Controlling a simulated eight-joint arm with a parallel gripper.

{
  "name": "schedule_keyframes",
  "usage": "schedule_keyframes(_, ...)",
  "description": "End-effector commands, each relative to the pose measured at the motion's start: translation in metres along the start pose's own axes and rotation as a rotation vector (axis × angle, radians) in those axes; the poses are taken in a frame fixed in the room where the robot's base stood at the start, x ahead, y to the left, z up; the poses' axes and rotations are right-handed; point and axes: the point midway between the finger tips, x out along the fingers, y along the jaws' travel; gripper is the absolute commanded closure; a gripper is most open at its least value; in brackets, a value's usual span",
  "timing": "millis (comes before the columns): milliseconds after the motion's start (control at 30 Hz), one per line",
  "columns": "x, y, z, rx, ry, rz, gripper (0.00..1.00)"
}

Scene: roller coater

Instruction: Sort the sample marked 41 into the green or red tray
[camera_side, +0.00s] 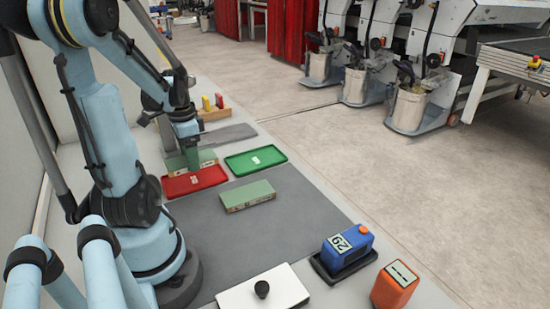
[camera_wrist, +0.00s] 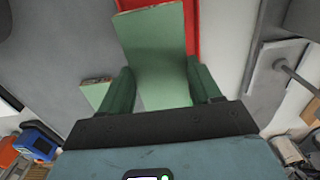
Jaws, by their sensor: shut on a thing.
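My gripper (camera_side: 188,146) points down over the red tray (camera_side: 211,178) and is shut on a pale green block-shaped sample (camera_side: 206,157). In the wrist view the held sample (camera_wrist: 152,38) sits between the two green fingers (camera_wrist: 162,88), with the red tray (camera_wrist: 192,12) partly behind it. I cannot tell whether the sample touches the tray. A second green sample (camera_side: 248,196) lies on the grey mat; its corner also shows in the wrist view (camera_wrist: 95,92). The green tray (camera_side: 276,158) is right of the red one, with a small white label. No 41 is readable.
A white plate with a black knob (camera_side: 262,289) lies in front. A wooden rack (camera_side: 214,114) stands behind. Much of the grey mat (camera_side: 290,220) is clear.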

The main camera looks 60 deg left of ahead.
Motion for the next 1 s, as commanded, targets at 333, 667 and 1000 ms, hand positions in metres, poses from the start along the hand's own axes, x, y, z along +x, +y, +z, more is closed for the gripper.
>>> schedule_keyframes(333,0.030,0.000,0.000,0.000,0.000,0.000,0.69)
schedule_keyframes(667,0.044,0.000,0.000,0.000,0.000,0.000,0.69)
schedule_keyframes(1000,0.044,0.000,0.000,0.000,0.000,0.000,0.29)
